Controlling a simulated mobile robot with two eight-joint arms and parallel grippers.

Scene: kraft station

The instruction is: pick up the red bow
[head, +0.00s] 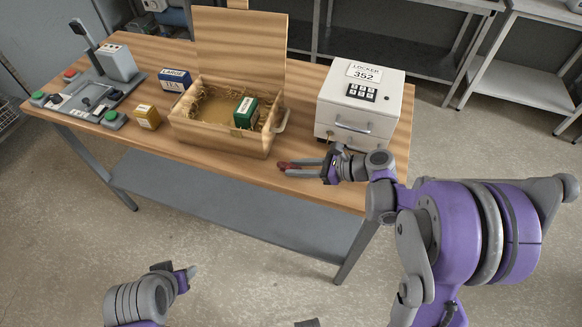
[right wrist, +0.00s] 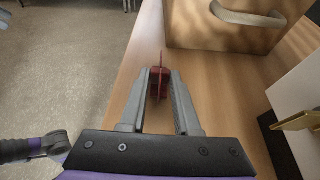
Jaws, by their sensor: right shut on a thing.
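The red bow (head: 284,166) is at the front edge of the wooden table, right of the open wooden box. In the right wrist view the bow (right wrist: 161,75) sits between the two grey fingers near their tips. My right gripper (head: 291,168) is shut on it, and the fingers partly hide it. I cannot tell whether the bow touches the table top. My left gripper (head: 190,271) is low in the head view, in front of the table and away from the bow; its finger opening is unclear.
The open box (head: 225,143) holds straw and a green packet (head: 245,112). A white locker (head: 360,100) stands close behind my right gripper. A blue box (head: 175,79), a yellow box (head: 147,116) and a grey device (head: 118,62) stand left. Bare table lies between box and locker.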

